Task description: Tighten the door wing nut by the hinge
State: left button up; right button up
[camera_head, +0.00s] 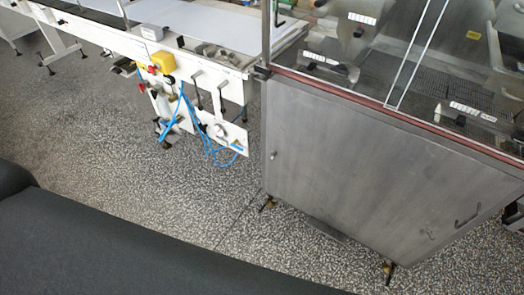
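A steel machine cabinet (370,185) with a clear upper enclosure (420,50) stands on the right. A small dark fitting (263,72) sits at the left corner where the enclosure meets the cabinet; I cannot tell whether it is a hinge. No wing nut can be made out at this size. The clear panels show metal parts and white labels inside. Neither of my grippers is in view.
A white conveyor (200,25) with a yellow and red switch box (164,62) stands left of the cabinet. Blue hoses (213,150) hang below it. The cabinet stands on short feet. Speckled floor (120,170) in front is clear.

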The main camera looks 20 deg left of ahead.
aim_at(273, 153)
jog(key=i+j, duration=0.1)
jog(key=j, duration=0.25)
jog(key=i+j, duration=0.1)
jog(key=j, duration=0.3)
jog(key=i+j, duration=0.1)
jog(key=j, duration=0.25)
jog(key=i+j, duration=0.1)
jog(key=j, duration=0.3)
jog(key=i+j, duration=0.1)
jog(key=j, duration=0.25)
